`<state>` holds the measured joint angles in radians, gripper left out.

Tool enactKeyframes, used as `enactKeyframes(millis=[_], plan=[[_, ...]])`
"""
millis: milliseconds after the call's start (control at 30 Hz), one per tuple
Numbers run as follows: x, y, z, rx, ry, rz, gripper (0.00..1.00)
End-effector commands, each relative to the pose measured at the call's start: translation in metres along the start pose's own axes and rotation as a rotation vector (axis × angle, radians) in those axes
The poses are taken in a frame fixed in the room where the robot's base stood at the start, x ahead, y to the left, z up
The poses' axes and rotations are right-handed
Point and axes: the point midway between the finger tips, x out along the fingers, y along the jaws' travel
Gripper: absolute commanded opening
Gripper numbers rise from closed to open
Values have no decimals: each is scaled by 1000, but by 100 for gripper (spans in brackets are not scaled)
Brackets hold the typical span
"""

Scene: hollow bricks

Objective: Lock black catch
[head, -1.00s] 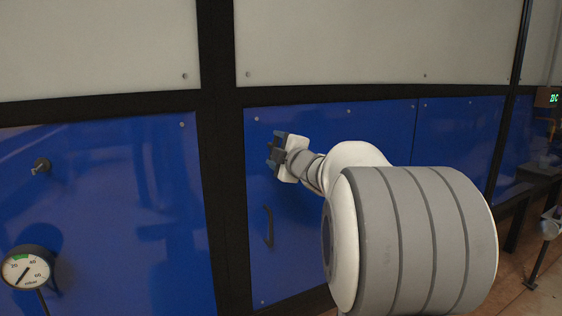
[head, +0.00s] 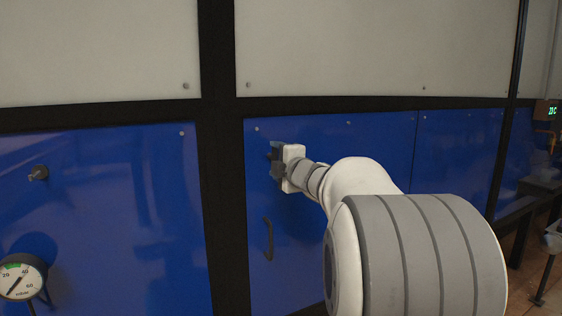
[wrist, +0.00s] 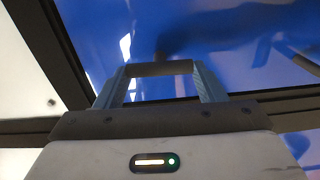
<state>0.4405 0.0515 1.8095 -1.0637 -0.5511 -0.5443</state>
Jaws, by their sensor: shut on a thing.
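My gripper (head: 276,160) is at the upper left of the blue door (head: 330,235), close to its surface, in the head view. In the wrist view, its two grey-blue fingers (wrist: 160,76) stand on either side of a short dark bar, the black catch (wrist: 160,69), and are shut on it. In the head view the catch is mostly hidden by the gripper, so its exact angle cannot be told.
A black curved handle (head: 268,238) is on the blue door below my gripper. A dark frame post (head: 222,200) stands to the left. A small knob (head: 38,173) and a round pressure gauge (head: 22,277) are on the left panel.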

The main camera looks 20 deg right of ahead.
Motion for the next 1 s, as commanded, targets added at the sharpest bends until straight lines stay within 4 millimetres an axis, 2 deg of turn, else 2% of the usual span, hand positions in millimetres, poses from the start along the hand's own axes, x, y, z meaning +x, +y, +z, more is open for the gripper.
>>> enactKeyframes(millis=[33,300,567,667,1000], plan=[[0,0,0,0,1,-1,65],[0,0,0,1,0,0,85],[-3,0,0,1,-1,0,85],[-14,1,0,1,-1,1,85],[-68,0,0,1,-1,1,85]])
